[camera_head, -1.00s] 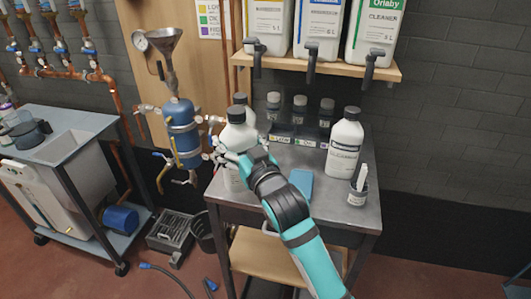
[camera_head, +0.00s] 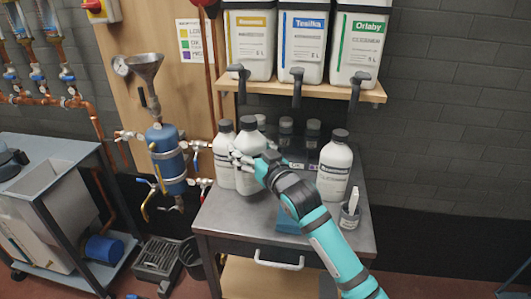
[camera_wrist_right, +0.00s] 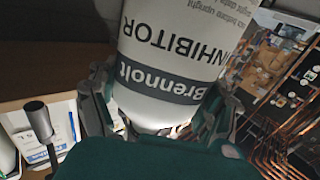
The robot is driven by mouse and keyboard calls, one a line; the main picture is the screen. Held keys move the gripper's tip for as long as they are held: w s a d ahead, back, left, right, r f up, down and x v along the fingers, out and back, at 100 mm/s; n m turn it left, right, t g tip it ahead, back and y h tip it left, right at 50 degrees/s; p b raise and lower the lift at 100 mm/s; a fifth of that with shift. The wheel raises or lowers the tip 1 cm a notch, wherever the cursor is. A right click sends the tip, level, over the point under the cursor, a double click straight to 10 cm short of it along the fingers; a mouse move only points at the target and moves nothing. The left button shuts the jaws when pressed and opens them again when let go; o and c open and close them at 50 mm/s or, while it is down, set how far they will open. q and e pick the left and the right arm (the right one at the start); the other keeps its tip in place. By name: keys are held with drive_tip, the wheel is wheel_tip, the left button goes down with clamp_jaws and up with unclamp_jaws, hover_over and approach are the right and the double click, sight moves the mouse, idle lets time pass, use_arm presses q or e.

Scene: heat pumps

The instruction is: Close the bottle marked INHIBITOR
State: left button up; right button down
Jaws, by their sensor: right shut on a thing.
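The bottle marked INHIBITOR (camera_head: 250,148) is white and upright, with a dark cap (camera_head: 248,123) on its top. My right gripper (camera_head: 247,161) is shut around its body from the front right. In the right wrist view the Brennolt INHIBITOR label (camera_wrist_right: 165,60) is between my fingers, and the bottle's top is not seen there. I cannot tell whether the bottle touches the worktop or how tight the cap is. My left gripper is not in view.
A similar white bottle (camera_head: 224,160) stands just left of the held one. A white cleanser bottle (camera_head: 334,172) stands to the right. Small dark-capped bottles (camera_head: 286,130) are behind. A canister shelf (camera_head: 312,87) overhangs behind.

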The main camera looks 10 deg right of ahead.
drive_tip(key=w+d, duration=0.3)
drive_tip(key=d, duration=0.1)
drive_tip(key=shift+w+d+f, duration=0.1)
drive_tip(key=shift+w+f, duration=0.15)
drive_tip(key=shift+w+d, duration=0.1)
drive_tip(key=shift+d, duration=0.15)
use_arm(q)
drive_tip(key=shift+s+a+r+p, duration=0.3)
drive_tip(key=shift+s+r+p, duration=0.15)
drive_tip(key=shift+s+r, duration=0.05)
use_arm(e)
wheel_tip(320, 180, down, 4)
drive_tip(key=shift+r, duration=0.2)
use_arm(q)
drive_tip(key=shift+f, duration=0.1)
use_arm(e)
drive_tip(key=shift+f, duration=0.15)
unclamp_jaws()
